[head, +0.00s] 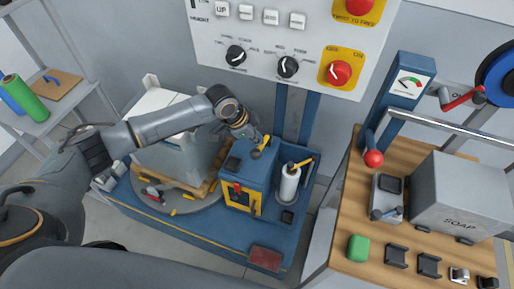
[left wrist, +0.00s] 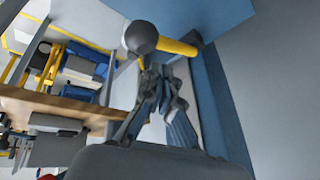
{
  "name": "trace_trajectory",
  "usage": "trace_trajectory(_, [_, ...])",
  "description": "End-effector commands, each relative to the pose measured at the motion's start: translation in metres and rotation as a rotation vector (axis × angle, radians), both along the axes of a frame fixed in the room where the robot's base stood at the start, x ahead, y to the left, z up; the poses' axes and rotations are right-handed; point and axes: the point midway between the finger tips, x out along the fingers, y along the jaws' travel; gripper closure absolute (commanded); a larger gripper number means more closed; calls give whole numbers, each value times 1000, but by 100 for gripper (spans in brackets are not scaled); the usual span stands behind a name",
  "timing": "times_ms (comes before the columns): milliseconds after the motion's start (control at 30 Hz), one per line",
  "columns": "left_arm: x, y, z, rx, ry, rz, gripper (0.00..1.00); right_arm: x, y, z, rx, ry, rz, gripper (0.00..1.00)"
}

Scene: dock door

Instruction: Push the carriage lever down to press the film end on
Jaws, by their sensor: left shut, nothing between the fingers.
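The blue film carriage (head: 262,172) stands at the middle of the wrapper base in the head view. Its lever (head: 265,142) is a short yellow bar with a grey ball knob, at the carriage top. In the left wrist view the lever (left wrist: 180,47) shows close, just beyond my fingertips. My left gripper (head: 250,134) is shut and empty, right beside the lever; I cannot tell whether it touches. Its fingers (left wrist: 152,75) point toward the knob in the wrist view. The white film roll (head: 290,187) stands upright right of the carriage. I cannot make out the film end. My right gripper is out of view.
A wrapped load (head: 175,150) on a wooden pallet sits on the round turntable (head: 160,205) at left, under my left arm. A control panel (head: 290,45) hangs above the carriage. A wooden bench (head: 345,225) with a grey soap box (head: 460,190) stands at right.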

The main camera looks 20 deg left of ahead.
Motion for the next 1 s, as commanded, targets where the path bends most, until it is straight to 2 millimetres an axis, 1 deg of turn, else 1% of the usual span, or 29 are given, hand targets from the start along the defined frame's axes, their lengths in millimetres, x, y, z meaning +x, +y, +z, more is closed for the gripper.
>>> trace_trajectory(33, [2, 0, 6, -1, -1, 0, 100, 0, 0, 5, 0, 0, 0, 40])
trace_trajectory(200, [8, -1, 23, -1, -2, 1, 100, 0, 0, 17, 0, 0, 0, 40])
trace_trajectory(433, [17, -1, 43, -1, -1, 0, 100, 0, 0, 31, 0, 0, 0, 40])
trace_trajectory(1000, [18, -1, 43, -1, 0, 0, 100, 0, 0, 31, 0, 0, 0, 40])
